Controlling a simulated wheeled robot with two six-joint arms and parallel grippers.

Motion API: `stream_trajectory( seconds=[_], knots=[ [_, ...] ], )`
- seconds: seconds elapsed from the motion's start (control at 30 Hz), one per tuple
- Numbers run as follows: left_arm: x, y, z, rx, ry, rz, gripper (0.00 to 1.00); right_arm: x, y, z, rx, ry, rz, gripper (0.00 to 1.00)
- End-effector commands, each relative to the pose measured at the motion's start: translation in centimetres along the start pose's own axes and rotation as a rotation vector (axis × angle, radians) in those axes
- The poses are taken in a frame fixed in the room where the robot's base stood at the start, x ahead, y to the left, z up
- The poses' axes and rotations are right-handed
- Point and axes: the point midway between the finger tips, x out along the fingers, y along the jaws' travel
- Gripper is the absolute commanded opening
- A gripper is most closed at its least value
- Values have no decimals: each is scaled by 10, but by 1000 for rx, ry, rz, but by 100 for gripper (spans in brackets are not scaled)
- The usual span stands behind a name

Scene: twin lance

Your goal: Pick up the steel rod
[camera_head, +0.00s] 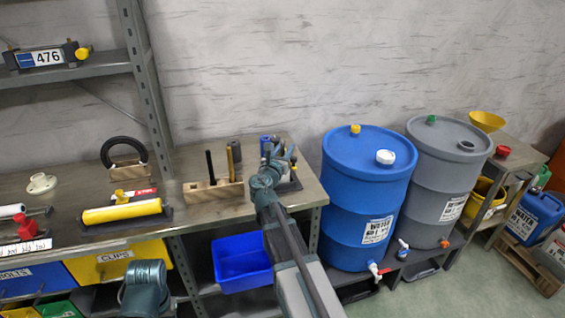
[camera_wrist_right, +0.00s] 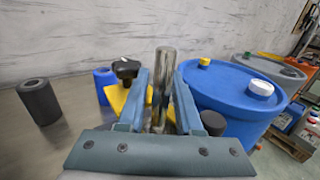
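The steel rod (camera_wrist_right: 165,62) is a shiny upright metal cylinder in the right wrist view. My right gripper (camera_wrist_right: 162,82) has its two blue fingers on either side of the rod, with a narrow gap that seems to show beside it. Its lower part is partly hidden behind the gripper. In the head view, my right gripper (camera_head: 280,155) is at the right end of the workbench, and I cannot make out the rod clearly there. A teal part at the bottom left of the head view looks like my left arm; no left fingers show.
A wooden block (camera_head: 213,190) with a black and a brass-coloured rod stands left of the gripper on the workbench (camera_head: 310,194). A dark hollow cylinder (camera_wrist_right: 40,101) and a black knob (camera_wrist_right: 126,68) are near. A blue drum (camera_head: 368,200) stands close on the right.

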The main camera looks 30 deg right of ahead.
Motion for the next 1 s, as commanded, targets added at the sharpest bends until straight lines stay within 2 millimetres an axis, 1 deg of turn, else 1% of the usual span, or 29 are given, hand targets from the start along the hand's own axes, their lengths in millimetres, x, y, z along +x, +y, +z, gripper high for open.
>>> stream_trajectory(
  seconds=[0.17,0.2,0.37,0.4,1.0],
  knots=[
    [0,0,0,0,0,0,50,1,0,0,0,0,0,34],
    [0,0,0,0,0,0,50,1,0,0,0,0,0,32],
    [0,0,0,0,0,0,50,1,0,0,0,0,0,3],
    [0,0,0,0,0,0,50,1,0,0,0,0,0,0],
    [-2,0,0,0,0,0,50,1,0,2,0,0,0,0]
  ],
)
